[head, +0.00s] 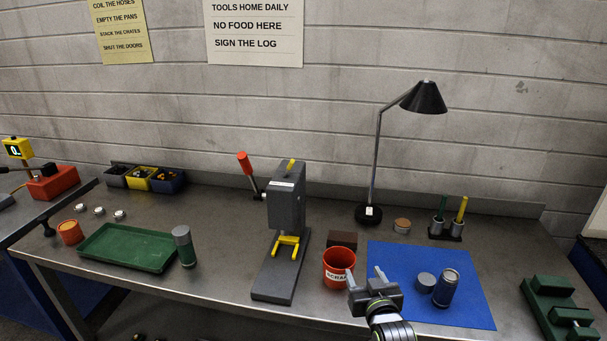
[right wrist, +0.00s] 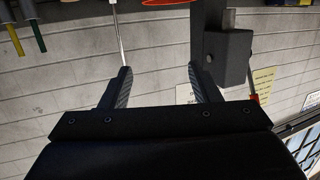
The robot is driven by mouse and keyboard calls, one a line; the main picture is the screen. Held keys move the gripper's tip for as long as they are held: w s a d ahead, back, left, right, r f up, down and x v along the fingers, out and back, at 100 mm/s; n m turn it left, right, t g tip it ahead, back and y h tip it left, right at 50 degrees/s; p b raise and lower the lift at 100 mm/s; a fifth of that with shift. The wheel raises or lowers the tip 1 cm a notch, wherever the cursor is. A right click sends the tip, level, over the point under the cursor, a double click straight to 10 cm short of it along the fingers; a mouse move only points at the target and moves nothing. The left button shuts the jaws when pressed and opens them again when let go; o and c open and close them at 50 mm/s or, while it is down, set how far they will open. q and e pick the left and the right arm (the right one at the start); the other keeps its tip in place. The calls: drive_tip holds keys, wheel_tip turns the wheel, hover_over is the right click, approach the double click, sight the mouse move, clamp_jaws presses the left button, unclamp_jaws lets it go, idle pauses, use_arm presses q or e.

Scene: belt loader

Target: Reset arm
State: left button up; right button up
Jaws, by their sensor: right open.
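My right gripper (head: 364,274) reaches in from the bottom of the head view. Its two fingers are spread, with nothing between them. It hangs over the front of the bench by the left edge of the blue mat (head: 458,306), beside the orange scrap cup (head: 338,268). How high it is above the bench is hard to tell. In the right wrist view the fingers (right wrist: 159,78) stand apart, with only the wall between them; that view is upside down. My left gripper is not in view.
A grey press (head: 286,215) with a red-knobbed lever stands left of the cup. A lamp (head: 426,97) stands behind. A green tray (head: 128,247) and a green-grey cylinder (head: 184,246) are at left.

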drive_tip(key=s+d+f+g+h, duration=0.1)
drive_tip(key=s+d+f+g, duration=0.25)
drive_tip(key=s, duration=0.45)
drive_tip(key=s+d+f+g+h, duration=0.15)
drive_tip(key=s+d+f, duration=0.25)
drive_tip(key=s, duration=0.4)
drive_tip(key=s+d+f+m+g, duration=0.15)
drive_tip(key=s+g, duration=0.25)
drive_tip(key=s, duration=0.8)
drive_tip(key=s+d+n+g, duration=0.1)
drive_tip(key=s+d+g, duration=0.2)
drive_tip(key=s, duration=0.9)
wheel_tip(320, 180, down, 31)
drive_tip(key=d+g+b, duration=0.1)
drive_tip(key=g+b, duration=0.1)
drive_tip(key=b, duration=0.3)
use_arm(q)
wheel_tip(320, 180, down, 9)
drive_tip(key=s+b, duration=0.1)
drive_tip(key=b, duration=0.3)
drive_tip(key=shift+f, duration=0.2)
use_arm(e)
drive_tip(key=s+a+f, duration=0.1)
drive_tip(key=s+f, duration=1.3)
drive_tip(key=f, duration=0.4)
drive_tip(key=shift+s+f+g+y, duration=0.15)
drive_tip(key=shift+s+g+y, duration=0.2)
drive_tip(key=shift+g+y, duration=0.1)
